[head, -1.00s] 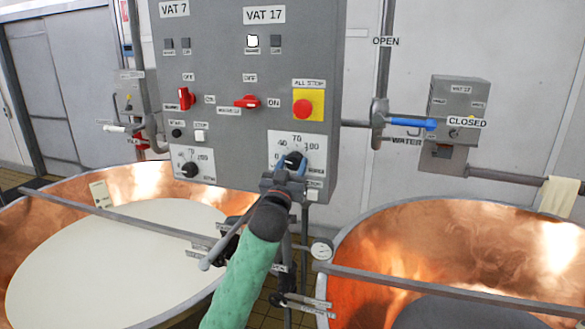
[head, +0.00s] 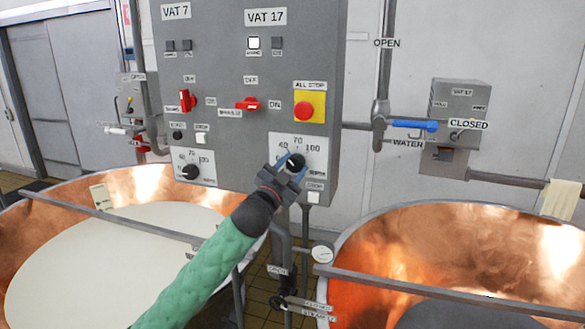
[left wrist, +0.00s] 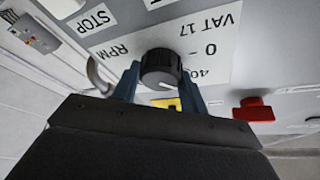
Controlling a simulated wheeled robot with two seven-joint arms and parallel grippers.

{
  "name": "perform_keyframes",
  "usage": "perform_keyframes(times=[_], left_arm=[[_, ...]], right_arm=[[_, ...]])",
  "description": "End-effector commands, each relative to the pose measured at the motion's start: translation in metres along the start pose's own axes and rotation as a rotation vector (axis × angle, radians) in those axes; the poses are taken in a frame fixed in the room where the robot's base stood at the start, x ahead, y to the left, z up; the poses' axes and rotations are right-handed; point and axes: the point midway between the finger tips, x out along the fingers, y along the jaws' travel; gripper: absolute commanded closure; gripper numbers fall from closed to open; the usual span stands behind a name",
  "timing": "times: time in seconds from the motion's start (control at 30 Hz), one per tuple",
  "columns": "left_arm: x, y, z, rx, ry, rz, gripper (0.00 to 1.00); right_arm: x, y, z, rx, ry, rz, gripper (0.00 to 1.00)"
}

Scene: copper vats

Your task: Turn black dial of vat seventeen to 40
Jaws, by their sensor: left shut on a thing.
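The black dial of vat seventeen (head: 297,162) sits on a white scale plate (head: 310,143) low on the grey panel, under the VAT 17 label (head: 266,17). The numbers 40, 70 and 100 show above it. My left gripper (head: 291,164) reaches it from the lower left, and its blue fingers are shut on the dial. In the left wrist view the dial (left wrist: 160,68) sits between the two fingertips, with the plate upside down and 0 and 40 to its right. The dial's exact setting is hard to read. My right gripper is not in view.
A red all-stop button (head: 304,110) and a red switch (head: 247,104) sit above the dial. Vat seven's dial (head: 190,172) is to the left. Copper vats stand at left and right below. A blue-handled valve (head: 410,124) is right of the panel.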

Motion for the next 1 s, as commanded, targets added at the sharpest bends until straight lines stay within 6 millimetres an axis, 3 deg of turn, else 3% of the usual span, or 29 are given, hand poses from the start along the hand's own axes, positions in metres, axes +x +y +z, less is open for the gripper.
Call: perform_keyframes(times=[0.4, 0.43, 0.53, 0.83, 1.0], left_arm=[[0.000, 0.000, 0.000, 0.007, 0.000, 0.002, 0.80], [0.000, 0.000, 0.000, 0.007, 0.000, 0.002, 0.53], [0.000, 0.000, 0.000, 0.006, 0.000, 0.002, 0.35], [-0.001, 0.000, 0.001, 0.006, 0.000, 0.002, 0.35], [-0.015, 0.002, 0.003, 0.006, 0.000, 0.003, 0.35]], right_arm=[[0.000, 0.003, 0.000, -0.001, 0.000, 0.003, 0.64], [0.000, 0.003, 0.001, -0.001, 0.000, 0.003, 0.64], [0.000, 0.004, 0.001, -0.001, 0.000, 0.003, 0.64], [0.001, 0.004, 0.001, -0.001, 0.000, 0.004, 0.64], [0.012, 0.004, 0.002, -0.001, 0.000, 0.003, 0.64]])
